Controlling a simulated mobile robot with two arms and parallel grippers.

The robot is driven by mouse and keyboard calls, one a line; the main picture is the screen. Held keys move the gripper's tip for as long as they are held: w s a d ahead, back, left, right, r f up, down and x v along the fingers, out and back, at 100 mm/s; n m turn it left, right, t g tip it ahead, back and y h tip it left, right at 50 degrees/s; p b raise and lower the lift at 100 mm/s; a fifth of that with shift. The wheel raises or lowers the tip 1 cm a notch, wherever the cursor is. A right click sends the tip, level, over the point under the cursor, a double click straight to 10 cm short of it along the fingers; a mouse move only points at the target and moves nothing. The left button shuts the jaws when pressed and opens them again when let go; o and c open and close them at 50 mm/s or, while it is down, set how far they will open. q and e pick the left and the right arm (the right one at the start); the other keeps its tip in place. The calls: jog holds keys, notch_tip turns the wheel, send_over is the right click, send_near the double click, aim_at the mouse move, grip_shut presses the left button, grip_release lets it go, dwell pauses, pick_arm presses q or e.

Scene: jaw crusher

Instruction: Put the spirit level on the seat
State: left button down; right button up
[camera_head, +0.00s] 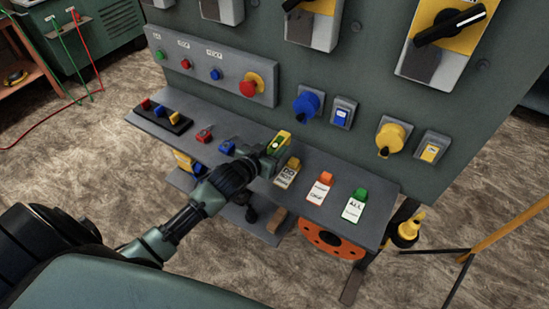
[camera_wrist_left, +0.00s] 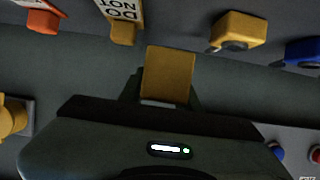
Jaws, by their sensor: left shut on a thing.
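My left gripper (camera_head: 274,150) is over the grey shelf of the green machine. It is shut on a small yellow block with a bright green part, which looks like the spirit level (camera_head: 280,141). In the left wrist view the yellow face of the spirit level (camera_wrist_left: 168,75) shows between the dark fingers. I cannot tell whether it touches the shelf. I cannot make out which part is the seat; the gripper and arm cover part of the shelf. My right gripper is not in view.
On the shelf (camera_head: 335,215) are a yellow "DO NOT" tag (camera_head: 287,174), orange (camera_head: 319,188) and green (camera_head: 355,206) tags, and blue (camera_head: 227,147) and red (camera_head: 204,134) padlocks. A black rack (camera_head: 160,117) stands at left. Knobs and buttons stick out from the panel behind.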

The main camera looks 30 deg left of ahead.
pick_arm(q)
jog(key=shift+f, duration=2.2)
jog(key=shift+f, duration=0.15)
jog(key=c, duration=1.3)
grip_release()
